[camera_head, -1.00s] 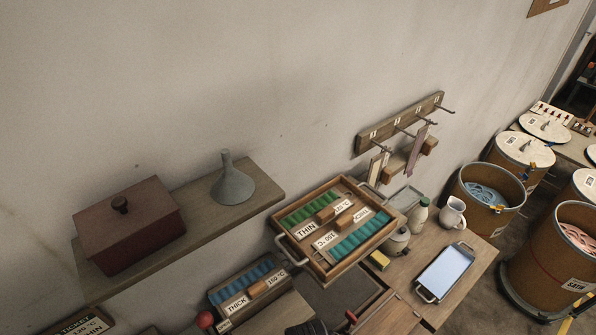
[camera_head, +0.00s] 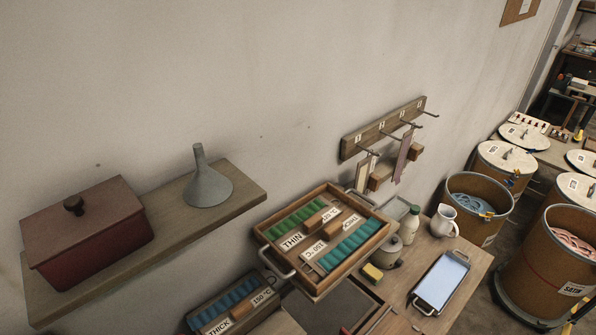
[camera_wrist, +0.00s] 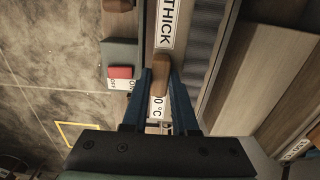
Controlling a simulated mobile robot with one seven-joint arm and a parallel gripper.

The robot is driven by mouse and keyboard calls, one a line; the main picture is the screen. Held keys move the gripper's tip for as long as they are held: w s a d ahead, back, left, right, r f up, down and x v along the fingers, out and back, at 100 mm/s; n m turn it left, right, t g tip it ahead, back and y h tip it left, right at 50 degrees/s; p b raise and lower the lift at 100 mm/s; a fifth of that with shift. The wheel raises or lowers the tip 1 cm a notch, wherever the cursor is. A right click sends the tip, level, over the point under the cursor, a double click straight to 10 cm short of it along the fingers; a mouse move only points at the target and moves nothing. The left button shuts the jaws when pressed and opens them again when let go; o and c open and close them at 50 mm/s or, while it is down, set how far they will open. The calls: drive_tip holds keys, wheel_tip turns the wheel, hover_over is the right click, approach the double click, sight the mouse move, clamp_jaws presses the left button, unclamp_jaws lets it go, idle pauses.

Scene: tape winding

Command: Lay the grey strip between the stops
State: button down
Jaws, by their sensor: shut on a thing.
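In the wrist view my gripper (camera_wrist: 162,76) is shut on a small brown wooden block (camera_wrist: 162,68), with a dark blue finger on each side. The block sits between a THICK label (camera_wrist: 168,25) and a label ending in 0 °C. In the head view my gripper is not seen. A tray marked THICK (camera_head: 218,326) there has a similar wooden block (camera_head: 243,310); I cannot tell whether it is the same one. A dull mauve strip (camera_head: 404,158) and a pale strip (camera_head: 365,171) hang from a hook rack (camera_head: 384,130). I cannot make out a grey strip or the stops.
A shelf (camera_head: 175,234) holds a dark red box (camera_head: 88,232). The wrist view shows a red switch (camera_wrist: 120,72) left of the fingers.

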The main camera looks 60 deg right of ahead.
drive_tip(key=shift+f, duration=0.45)
idle(0.3)
drive_tip(key=c, duration=0.6)
unclamp_jaws()
wheel_tip(320, 180, up, 13)
